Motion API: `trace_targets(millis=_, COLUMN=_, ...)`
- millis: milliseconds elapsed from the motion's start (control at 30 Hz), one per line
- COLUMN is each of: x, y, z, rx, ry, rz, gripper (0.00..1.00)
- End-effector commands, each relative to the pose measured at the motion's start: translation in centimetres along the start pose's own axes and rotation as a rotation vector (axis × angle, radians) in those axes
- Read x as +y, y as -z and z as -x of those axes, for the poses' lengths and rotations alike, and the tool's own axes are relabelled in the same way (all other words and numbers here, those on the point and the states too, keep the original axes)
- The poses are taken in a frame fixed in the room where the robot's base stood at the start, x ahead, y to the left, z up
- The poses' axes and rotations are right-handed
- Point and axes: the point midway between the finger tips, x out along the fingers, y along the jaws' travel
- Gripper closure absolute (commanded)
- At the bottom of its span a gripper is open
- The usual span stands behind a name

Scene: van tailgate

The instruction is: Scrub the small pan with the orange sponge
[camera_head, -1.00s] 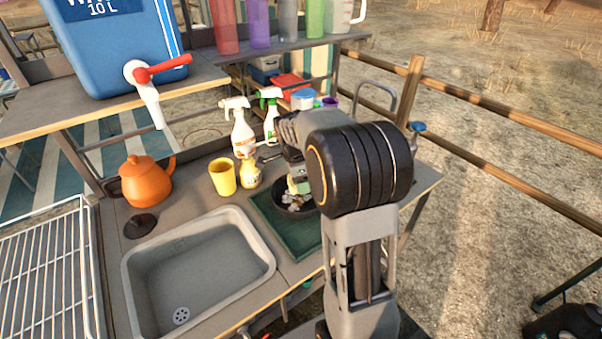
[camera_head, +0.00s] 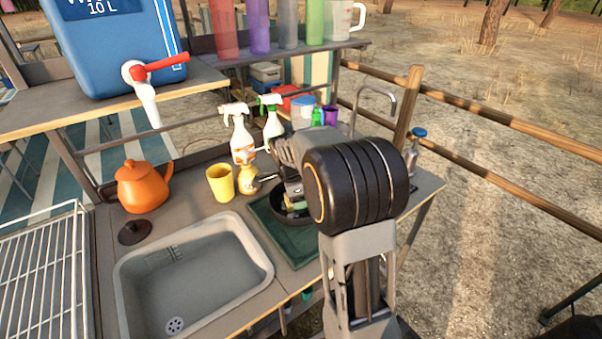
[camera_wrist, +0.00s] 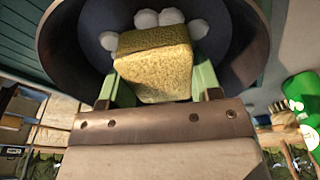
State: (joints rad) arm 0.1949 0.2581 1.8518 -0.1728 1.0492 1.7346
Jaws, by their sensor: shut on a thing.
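A small dark pan (camera_head: 279,212) sits on a green mat (camera_head: 290,243) to the right of the sink, partly hidden by my arm. It also shows in the wrist view (camera_wrist: 75,35). My gripper (camera_wrist: 153,85) points down into the pan and is shut on a sponge (camera_wrist: 155,65) that looks yellow rather than orange, between pale green fingertips. The sponge is over the pan's inside; I cannot tell whether it touches the bottom. White rounded blobs, like foam (camera_wrist: 172,17), lie in the pan beside the sponge.
A grey sink (camera_head: 195,275) lies left of the mat. A yellow cup (camera_head: 220,183), a yellow bottle (camera_head: 247,181), spray bottles (camera_head: 241,138) and an orange teapot (camera_head: 143,187) stand behind. A wire rack (camera_head: 45,265) is at far left. A tap (camera_head: 378,92) stands at the right.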

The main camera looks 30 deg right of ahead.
Motion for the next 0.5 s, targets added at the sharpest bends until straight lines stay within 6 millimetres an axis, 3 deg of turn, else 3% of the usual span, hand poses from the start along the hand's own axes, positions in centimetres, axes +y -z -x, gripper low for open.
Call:
trace_targets(millis=133, x=-0.5, y=0.8, z=-0.4, rx=0.0, ry=-0.002, rz=0.007, gripper=0.61)
trace_targets(millis=300, x=-0.6, y=1.3, z=2.2, rx=0.0, ry=0.005, rz=0.008, gripper=0.61)
trace_targets(millis=500, x=-0.5, y=1.5, z=3.8, rx=0.0, ry=0.001, rz=0.009, gripper=0.61)
